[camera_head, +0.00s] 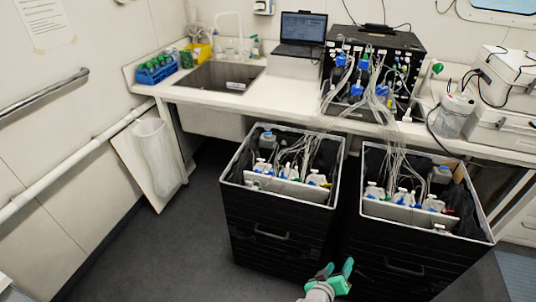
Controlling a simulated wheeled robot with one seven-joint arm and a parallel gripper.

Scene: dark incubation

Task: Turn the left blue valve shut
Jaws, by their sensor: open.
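The black panel box (405,42) stands on the counter with several small blue parts and many clear tubes on its front. The leftmost of the larger blue parts, which looks like the left blue valve (341,60), is at the upper left of that front. Its handle angle is too small to read. Another blue part (363,64) sits just right of it. My gripper (338,269), with green fingers, is open and empty at the bottom of the picture. It is far below and in front of the panel, by the fronts of the two black crates.
Two black crates, left (270,215) and right (400,250), hold bottles with tubes running up to the panel. A laptop (300,30) and a sink (218,77) are left of the panel on the counter (290,107). A clear jar (455,115) stands right. Floor is free at left.

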